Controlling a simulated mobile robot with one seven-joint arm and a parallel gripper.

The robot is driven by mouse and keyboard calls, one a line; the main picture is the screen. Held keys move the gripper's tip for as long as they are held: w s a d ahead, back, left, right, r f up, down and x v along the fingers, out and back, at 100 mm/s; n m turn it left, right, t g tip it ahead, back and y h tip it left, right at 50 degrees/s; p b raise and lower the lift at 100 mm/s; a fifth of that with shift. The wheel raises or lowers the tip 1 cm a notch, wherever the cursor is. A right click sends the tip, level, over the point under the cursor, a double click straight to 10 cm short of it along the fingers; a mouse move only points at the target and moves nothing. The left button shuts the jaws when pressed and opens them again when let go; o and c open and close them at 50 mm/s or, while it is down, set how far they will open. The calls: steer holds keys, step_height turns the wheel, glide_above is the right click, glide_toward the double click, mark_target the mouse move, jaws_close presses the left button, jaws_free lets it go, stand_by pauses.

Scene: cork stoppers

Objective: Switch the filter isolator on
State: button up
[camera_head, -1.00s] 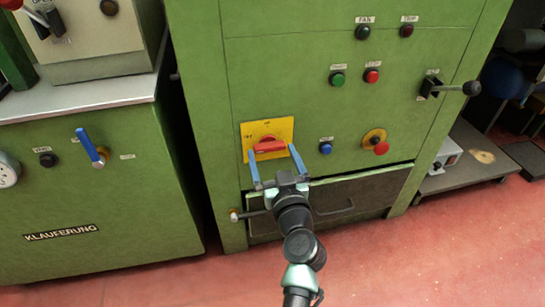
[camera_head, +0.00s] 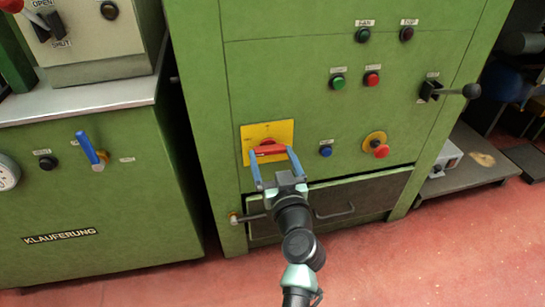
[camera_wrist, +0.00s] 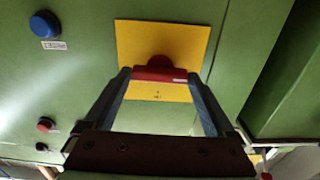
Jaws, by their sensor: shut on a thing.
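The isolator is a red rotary handle (camera_head: 268,149) on a square yellow plate (camera_head: 284,128) on the front of the green cabinet. The handle bar lies roughly level across the plate. My gripper (camera_head: 270,154) has its two blue fingers on either end of the handle, shut on it. In the wrist view, the red handle (camera_wrist: 160,74) spans between the fingertips, with the yellow plate (camera_wrist: 135,40) behind it. The fingers hide the handle's ends. The lettering on the plate is too small to read.
A blue button (camera_head: 326,151) and a red mushroom button on a yellow disc (camera_head: 375,144) sit to the right. Green and red buttons are above. A black-knobbed lever (camera_head: 470,90) sticks out at the right. A dark drawer with a handle (camera_head: 340,213) lies below.

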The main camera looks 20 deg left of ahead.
steer(key=m, duration=0.8)
steer(key=shift+m, duration=0.3)
steer(key=m+p, duration=0.1)
steer(key=m, duration=0.3)
steer(key=shift+m, duration=0.3)
steer(key=shift+m+p, duration=0.85)
steer(key=shift+m, duration=1.35)
steer(key=shift+f, duration=0.1)
steer(key=o, duration=1.1)
steer(key=shift+c, duration=0.2)
steer(key=shift+s+d, duration=0.1)
steer(key=p+v, duration=0.3)
steer(key=v, duration=1)
steer(key=shift+p, duration=0.35)
